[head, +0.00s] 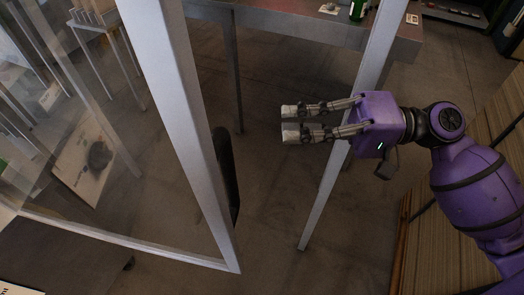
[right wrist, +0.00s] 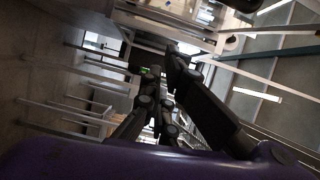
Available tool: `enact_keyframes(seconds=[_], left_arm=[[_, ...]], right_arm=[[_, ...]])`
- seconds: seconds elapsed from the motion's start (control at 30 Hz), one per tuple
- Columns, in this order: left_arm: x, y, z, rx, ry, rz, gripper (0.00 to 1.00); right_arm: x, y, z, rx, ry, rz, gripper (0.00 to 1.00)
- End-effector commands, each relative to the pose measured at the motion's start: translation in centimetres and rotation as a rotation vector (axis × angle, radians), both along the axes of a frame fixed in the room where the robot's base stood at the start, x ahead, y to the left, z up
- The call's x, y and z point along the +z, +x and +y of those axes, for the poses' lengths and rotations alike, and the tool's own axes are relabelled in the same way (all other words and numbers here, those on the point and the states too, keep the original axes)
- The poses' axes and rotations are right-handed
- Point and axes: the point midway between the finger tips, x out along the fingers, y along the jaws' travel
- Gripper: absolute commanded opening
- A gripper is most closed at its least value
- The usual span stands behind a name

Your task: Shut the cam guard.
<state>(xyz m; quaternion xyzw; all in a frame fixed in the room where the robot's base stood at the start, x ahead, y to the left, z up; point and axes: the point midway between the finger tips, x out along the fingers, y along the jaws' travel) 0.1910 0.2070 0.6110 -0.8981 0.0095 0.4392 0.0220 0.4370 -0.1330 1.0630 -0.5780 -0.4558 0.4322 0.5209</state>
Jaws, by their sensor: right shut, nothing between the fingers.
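The cam guard looks to be the clear panel in a pale metal frame (head: 190,135) at the left of the head view. It stands at an angle, with its near upright edge apart from a separate thin metal post (head: 321,206). A long black handle (head: 229,175) is on that edge. My right gripper (head: 290,122) is shut and empty, to the right of the handle and apart from it in the picture. Its fingers point left, and its arm passes in front of the post. In the right wrist view the dark finger links show, but the tips are hard to tell. My left gripper is out of view.
A grey metal table (head: 290,28) stands at the back with a green bottle (head: 357,10) on it. A stand with pale blocks (head: 95,18) is seen at the upper left. Ribbed brown panels (head: 440,240) are at the lower right. Bare floor (head: 275,190) shows between handle and post.

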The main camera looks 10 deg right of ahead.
Motion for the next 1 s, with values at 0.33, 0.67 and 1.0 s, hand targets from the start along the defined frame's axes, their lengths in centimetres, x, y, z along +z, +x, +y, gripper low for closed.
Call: enact_keyframes(seconds=[0.33,0.67,1.0], left_arm=[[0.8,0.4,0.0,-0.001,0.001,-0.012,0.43],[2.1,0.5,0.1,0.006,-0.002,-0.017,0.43],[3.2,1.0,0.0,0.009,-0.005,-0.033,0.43]], right_arm=[[0.9,-1.2,2.9,0.067,0.043,0.069,0.0],[1.1,-0.1,10.0,0.065,0.043,0.066,0.0],[0.6,-3.6,9.6,0.06,0.041,0.072,0.0]])
